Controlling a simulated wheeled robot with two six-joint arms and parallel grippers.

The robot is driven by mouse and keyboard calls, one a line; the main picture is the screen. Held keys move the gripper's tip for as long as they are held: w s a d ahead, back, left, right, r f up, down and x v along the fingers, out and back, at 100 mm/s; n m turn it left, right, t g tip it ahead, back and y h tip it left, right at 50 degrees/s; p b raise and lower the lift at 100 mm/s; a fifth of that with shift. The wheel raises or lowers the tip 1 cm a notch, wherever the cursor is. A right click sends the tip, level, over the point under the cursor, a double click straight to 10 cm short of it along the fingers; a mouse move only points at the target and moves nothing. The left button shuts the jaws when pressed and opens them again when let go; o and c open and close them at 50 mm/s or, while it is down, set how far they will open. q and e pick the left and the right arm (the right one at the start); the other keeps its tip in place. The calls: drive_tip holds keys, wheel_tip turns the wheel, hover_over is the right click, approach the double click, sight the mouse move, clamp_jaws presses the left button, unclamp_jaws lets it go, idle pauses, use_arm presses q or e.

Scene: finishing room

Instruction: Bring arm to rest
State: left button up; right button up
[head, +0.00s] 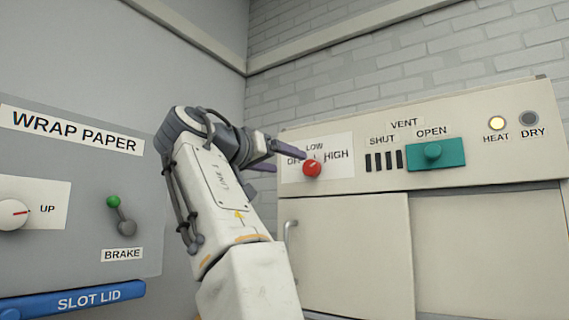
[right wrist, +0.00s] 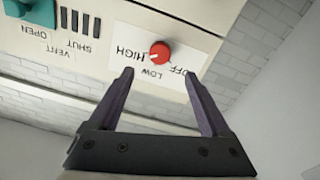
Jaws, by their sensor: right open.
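My right arm (head: 222,190) rises from the bottom of the head view and bends right at the wrist. My right gripper (head: 290,162) points right, with its purple fingers near the red knob (head: 312,168) in that view. In the right wrist view the gripper (right wrist: 159,72) is open, its two fingers spread and nothing between them. The red knob (right wrist: 160,53) shows beyond the fingertips, apart from them, on a white plate marked OFF, LOW and HIGH. My left gripper is not in view.
A cream panel carries a teal VENT slider (head: 433,153) at OPEN, a lit HEAT lamp (head: 497,123) and a dark DRY lamp (head: 529,118). On the left stand a white dial (head: 14,214), a green-tipped BRAKE lever (head: 114,202) and a blue SLOT LID bar (head: 75,300).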

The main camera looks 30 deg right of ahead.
drive_tip(key=w+a+f+n+t+y+b, duration=0.1)
drive_tip(key=w+a+f+n+t+y, duration=0.1)
drive_tip(key=w+a+f+n+y, duration=0.5)
drive_tip(key=w+a+f+n+t+y+b, duration=0.1)
drive_tip(key=w+a+f+n+t+b, duration=0.3)
drive_tip(key=f, duration=0.7)
drive_tip(key=s+a+f+n+g+y, duration=0.2)
drive_tip(key=a+f, duration=0.3)
drive_tip(key=f, duration=0.3)
drive_tip(key=s+a+f+n+g+y, duration=0.1)
drive_tip(key=s+a+f+n+y, duration=0.15)
drive_tip(key=a+f, duration=0.4)
drive_tip(key=s+a+f+n+g+y+b, duration=0.1)
drive_tip(key=s+a+f+g+y, duration=0.1)
drive_tip(key=s+f, duration=0.8)
drive_tip(key=s+a+f+g+y+b, duration=0.1)
drive_tip(key=s+f+g, duration=0.3)
drive_tip(key=s+f, duration=0.6)
drive_tip(key=s+a+f+n+g+y+b, duration=0.1)
drive_tip(key=s+a+f+g+y+b, duration=0.1)
drive_tip(key=s+f, duration=0.8)
wheel_tip(320, 180, down, 7)
drive_tip(key=shift+a+f+n+g+y, duration=0.1)
drive_tip(key=shift+a+n+g+y, duration=0.25)
drive_tip(key=shift+g, duration=0.45)
drive_tip(key=shift+s, duration=0.1)
